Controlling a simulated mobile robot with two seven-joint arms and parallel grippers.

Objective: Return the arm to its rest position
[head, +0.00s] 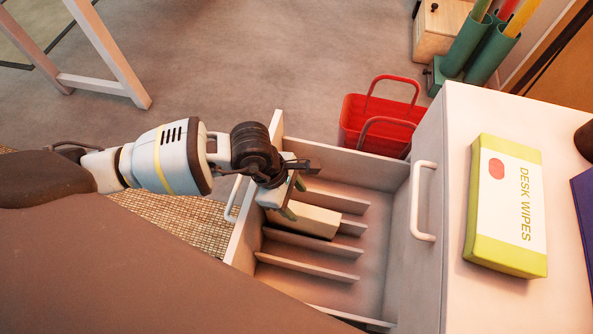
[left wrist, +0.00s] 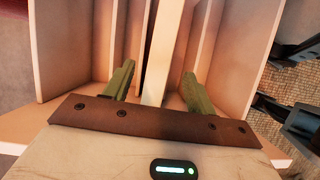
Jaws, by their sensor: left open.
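My left arm reaches in from the left over an open drawer (head: 375,172) with several compartments. My left gripper (head: 293,198) is over the drawer's left part, its jaws apart. In the left wrist view the two green fingers of the gripper (left wrist: 158,88) point into the drawer, with a pale bar-like thing (left wrist: 160,50) showing between them. A cream block (head: 308,220) lies in the drawer beside the fingers, partly hidden by the gripper. I cannot tell whether a finger touches it.
A white cabinet top (head: 462,296) at the right bears a yellow-green desk wipes pack (head: 508,205). A red basket (head: 378,120) stands on the floor behind the drawer. Green tubes (head: 490,55) stand at the back right. A white table leg (head: 112,55) is at the upper left.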

